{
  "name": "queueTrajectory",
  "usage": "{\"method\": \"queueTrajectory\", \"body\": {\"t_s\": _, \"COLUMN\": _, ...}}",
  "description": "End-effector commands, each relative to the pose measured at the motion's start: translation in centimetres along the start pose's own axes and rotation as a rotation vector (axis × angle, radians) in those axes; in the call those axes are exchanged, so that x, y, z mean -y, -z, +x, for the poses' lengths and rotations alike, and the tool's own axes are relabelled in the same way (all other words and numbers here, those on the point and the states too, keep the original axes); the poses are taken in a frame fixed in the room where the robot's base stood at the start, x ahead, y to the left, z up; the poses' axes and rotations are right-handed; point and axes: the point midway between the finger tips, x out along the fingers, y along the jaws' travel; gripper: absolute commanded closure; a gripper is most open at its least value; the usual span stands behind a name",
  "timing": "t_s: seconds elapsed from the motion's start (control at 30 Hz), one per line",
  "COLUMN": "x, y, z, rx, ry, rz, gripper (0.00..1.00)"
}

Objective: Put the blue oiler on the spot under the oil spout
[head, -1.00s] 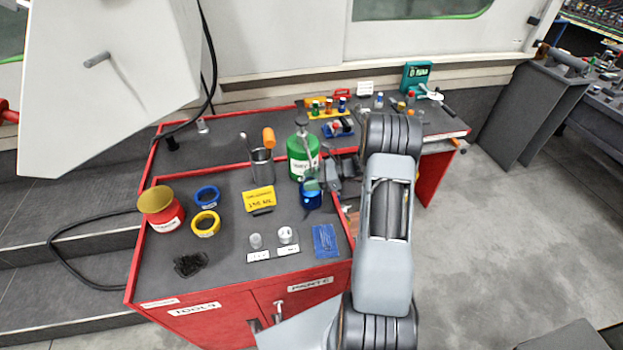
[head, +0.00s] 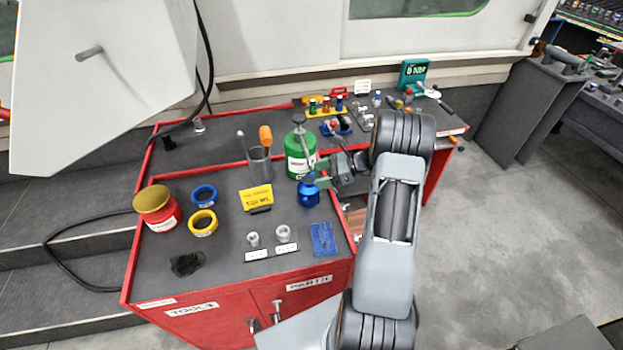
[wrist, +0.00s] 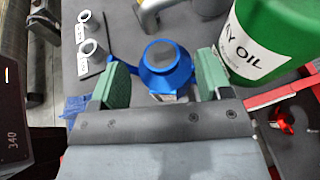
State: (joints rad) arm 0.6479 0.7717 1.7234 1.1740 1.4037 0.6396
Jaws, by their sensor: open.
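The blue oiler (head: 309,195) stands on the cabinet top in front of the green oil can (head: 298,165), which has a pump head on top. My gripper (head: 317,174) reaches in from the right at the oiler's upper part, with its green finger pads apart. In the wrist view the oiler (wrist: 164,70) shows between the two pads, with a visible gap at each side, so it is not clamped. The green can (wrist: 270,40) is just beyond the right pad. I cannot make out the spot under the spout.
A steel cup (head: 260,164) with tools and a yellow sign (head: 257,198) stand left of the can. A blue cloth-like patch (head: 323,239) lies in front.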

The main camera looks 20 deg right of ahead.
Motion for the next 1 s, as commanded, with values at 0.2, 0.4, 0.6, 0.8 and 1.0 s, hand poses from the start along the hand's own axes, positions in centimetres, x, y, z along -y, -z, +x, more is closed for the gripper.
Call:
{"method": "queueTrajectory", "body": {"t_s": 0.2, "x": 0.1, "y": 0.2, "z": -4.1, "rx": -0.001, "ry": 0.004, "rz": -0.002, "gripper": 0.29}}
{"method": "queueTrajectory", "body": {"t_s": 0.4, "x": 0.0, "y": 0.1, "z": -6.6, "rx": -0.001, "ry": 0.001, "rz": -0.001, "gripper": 0.29}}
{"method": "queueTrajectory", "body": {"t_s": 0.6, "x": -0.8, "y": -1.6, "z": -6.7, "rx": -0.055, "ry": -0.04, "rz": -0.064, "gripper": 0.29}}
{"method": "queueTrajectory", "body": {"t_s": 0.8, "x": -5.8, "y": -7.1, "z": -3.0, "rx": -0.291, "ry": -0.223, "rz": -0.379, "gripper": 0.29}}
{"method": "queueTrajectory", "body": {"t_s": 1.0, "x": -13.3, "y": -11.5, "z": -0.5, "rx": -0.565, "ry": -0.465, "rz": -0.867, "gripper": 0.29}}
